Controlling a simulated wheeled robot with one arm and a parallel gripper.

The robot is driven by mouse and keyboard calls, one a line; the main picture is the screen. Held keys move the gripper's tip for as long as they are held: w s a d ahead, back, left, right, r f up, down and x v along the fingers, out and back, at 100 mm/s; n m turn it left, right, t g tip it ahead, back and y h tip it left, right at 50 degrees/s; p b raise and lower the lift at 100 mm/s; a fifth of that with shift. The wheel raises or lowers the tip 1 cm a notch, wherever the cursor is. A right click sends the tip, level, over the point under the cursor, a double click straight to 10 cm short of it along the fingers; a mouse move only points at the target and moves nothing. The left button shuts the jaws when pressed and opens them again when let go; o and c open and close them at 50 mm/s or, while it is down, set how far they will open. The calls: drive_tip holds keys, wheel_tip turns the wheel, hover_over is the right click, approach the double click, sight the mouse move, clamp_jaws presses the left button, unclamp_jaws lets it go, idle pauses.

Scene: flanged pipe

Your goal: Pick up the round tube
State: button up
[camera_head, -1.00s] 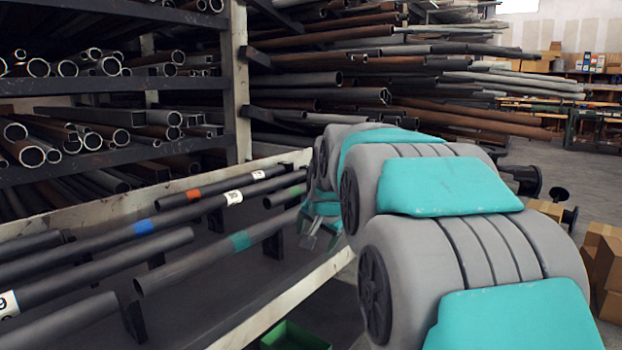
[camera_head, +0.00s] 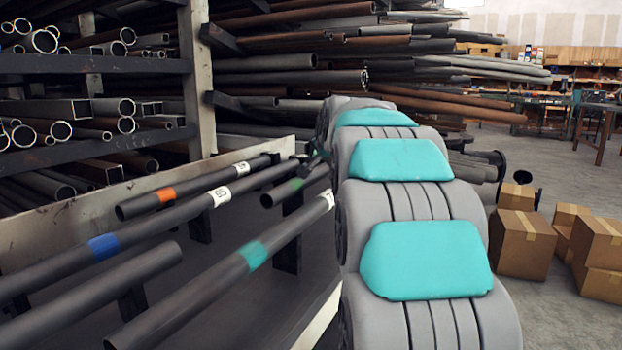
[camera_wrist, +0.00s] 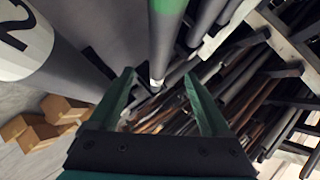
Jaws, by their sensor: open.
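Several dark round tubes lie side by side on the rack's lower shelf; which one the task means I cannot tell. One short round tube has a green band (camera_head: 297,183). In the wrist view this round tube (camera_wrist: 165,45) reaches down from the top, its end in line with the gap between my fingertips. My gripper (camera_wrist: 160,78) is open, with a green finger on each side of that gap. I cannot tell whether the tube is between the fingers or beyond them. In the head view my arm mostly hides the gripper.
A teal-banded tube (camera_head: 220,280) lies nearer. A large tube labelled "2" (camera_wrist: 60,55) is close to the left finger in the wrist view. Blue-banded (camera_head: 130,235) and orange-banded (camera_head: 190,185) tubes lie further left. Cardboard boxes (camera_head: 525,240) stand on the floor at right.

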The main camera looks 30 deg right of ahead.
sight(319, 171)
drive_tip(key=shift+w+f, duration=0.4)
drive_tip(key=shift+w, duration=0.15)
drive_tip(key=shift+w+d+f, duration=0.25)
drive_tip(key=shift+w, duration=0.25)
drive_tip(key=shift+x, duration=3.2)
drive_tip(key=shift+s+d, duration=0.1)
drive_tip(key=shift+d, duration=0.1)
drive_tip(key=shift+c, duration=0.2)
clamp_jaws()
